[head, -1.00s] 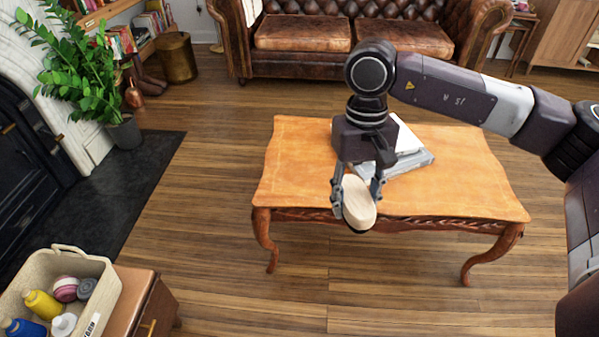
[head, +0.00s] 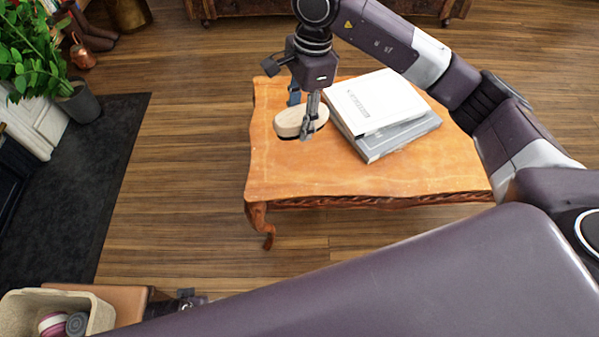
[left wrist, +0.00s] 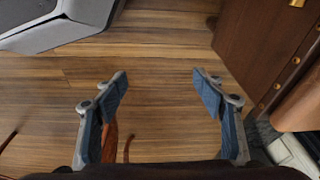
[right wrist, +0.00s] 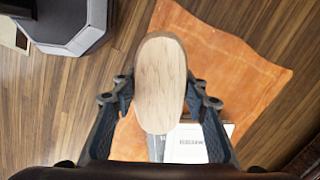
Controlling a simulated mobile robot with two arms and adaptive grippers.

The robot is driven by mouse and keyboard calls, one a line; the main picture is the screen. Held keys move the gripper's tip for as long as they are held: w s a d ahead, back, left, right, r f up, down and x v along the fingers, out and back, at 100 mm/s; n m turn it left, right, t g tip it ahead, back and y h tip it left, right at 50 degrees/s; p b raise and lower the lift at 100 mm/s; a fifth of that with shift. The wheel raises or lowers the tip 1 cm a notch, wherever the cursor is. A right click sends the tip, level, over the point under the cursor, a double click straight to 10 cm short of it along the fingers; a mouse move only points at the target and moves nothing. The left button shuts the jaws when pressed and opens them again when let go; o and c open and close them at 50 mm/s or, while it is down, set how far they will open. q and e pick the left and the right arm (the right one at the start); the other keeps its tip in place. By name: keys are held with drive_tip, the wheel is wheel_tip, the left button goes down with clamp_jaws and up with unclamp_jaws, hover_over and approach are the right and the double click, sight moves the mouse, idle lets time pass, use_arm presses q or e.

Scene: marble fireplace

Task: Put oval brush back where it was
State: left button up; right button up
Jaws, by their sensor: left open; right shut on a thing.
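The oval brush (head: 296,121) has a pale wooden back and dark bristles below. My right gripper (head: 305,110) is shut on it over the left part of the orange wooden table (head: 285,175). In the right wrist view the brush (right wrist: 160,85) sits between the fingers (right wrist: 160,92), wooden back towards the camera. I cannot tell whether its bristles touch the tabletop. My left gripper (left wrist: 163,95) is open and empty in the left wrist view, above the wood floor and beside a brown cabinet (left wrist: 255,50).
Two stacked books (head: 375,110) lie on the table, right of the brush. A beige basket (head: 100,312) with bottles or rolls stands on a cabinet at the lower left. A potted plant (head: 35,55) is at the far left. The table's front left is bare.

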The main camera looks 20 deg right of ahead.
drive_tip(key=m, duration=0.2)
drive_tip(key=f+m, duration=0.1)
drive_tip(key=m, duration=0.1)
drive_tip(key=shift+w+f, duration=0.1)
drive_tip(key=shift+w, duration=0.25)
drive_tip(key=shift+f+t, duration=0.25)
drive_tip(key=shift+t, duration=0.05)
drive_tip(key=b, duration=0.2)
hover_over(298, 176)
wheel_tip(298, 176, down, 15)
drive_tip(key=shift+d+r, duration=0.1)
drive_tip(key=shift+d, duration=0.05)
wheel_tip(298, 176, down, 4)
drive_tip(key=shift+r, duration=0.1)
drive_tip(key=shift+f, duration=0.55)
use_arm(q)
wheel_tip(298, 176, up, 8)
drive_tip(key=w, duration=0.1)
drive_tip(key=shift+w+t, duration=0.15)
drive_tip(key=shift+t, duration=0.15)
drive_tip(key=shift+r+b, duration=0.3)
drive_tip(key=shift+b, duration=0.05)
use_arm(e)
drive_tip(key=shift+f, duration=0.15)
